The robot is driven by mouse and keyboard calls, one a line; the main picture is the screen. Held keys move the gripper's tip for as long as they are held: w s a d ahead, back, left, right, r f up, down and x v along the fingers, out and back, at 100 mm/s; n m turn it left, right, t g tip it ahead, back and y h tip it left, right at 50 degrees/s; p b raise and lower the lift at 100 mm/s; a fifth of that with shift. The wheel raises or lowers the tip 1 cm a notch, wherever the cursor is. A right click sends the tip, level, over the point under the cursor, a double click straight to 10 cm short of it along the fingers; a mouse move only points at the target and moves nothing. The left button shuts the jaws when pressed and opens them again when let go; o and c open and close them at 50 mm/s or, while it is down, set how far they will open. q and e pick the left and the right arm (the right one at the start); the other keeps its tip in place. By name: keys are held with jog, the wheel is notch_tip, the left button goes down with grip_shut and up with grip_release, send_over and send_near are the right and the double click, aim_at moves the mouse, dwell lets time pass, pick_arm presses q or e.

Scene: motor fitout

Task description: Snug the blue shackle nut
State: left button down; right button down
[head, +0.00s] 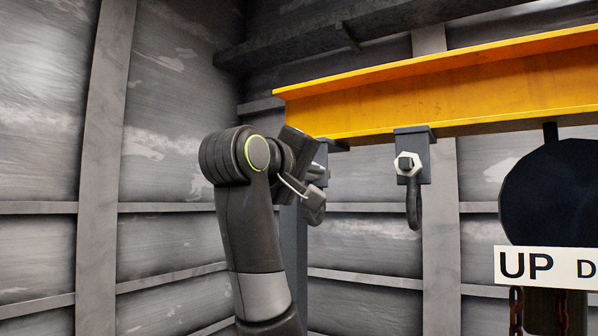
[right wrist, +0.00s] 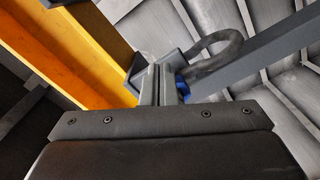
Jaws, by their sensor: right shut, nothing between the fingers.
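The blue shackle nut (right wrist: 183,86) shows in the right wrist view, partly hidden behind the fingers of my right gripper (right wrist: 160,78). The two fingers are shut together with nothing between them. They lie in front of the nut; I cannot tell if they touch it. A grey curved shackle (right wrist: 218,55) extends right of the nut. In the head view my right gripper (head: 318,174) is up under the left end of the yellow beam, and it hides the blue nut. My left gripper is in neither view.
The yellow beam (head: 430,95) runs overhead to the right. A second hanger with a silver nut (head: 408,164) and a dark shackle (head: 413,205) hangs from it. A dark round body (head: 550,190) and an "UP" sign (head: 545,267) are at right. Ribbed grey walls stand behind.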

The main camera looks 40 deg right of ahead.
jog(key=shift+w+a, duration=0.1)
jog(key=shift+w, duration=0.1)
dwell(0.4)
jog(key=shift+r, duration=0.15)
dwell(0.3)
jog(key=shift+w+f, duration=0.1)
jog(key=shift+f, duration=0.15)
jog(key=shift+w+a+f, duration=0.15)
jog(key=shift+w+f, duration=0.15)
jog(key=shift+f, duration=0.25)
jog(key=shift+w+f, duration=0.2)
jog(key=shift+f, duration=0.1)
dwell(0.4)
jog(key=shift+f, duration=0.15)
jog(key=b+v, duration=0.1)
jog(key=v, duration=0.5)
jog(key=shift+a+f, duration=0.2)
jog(key=shift+f, duration=0.05)
dwell(0.4)
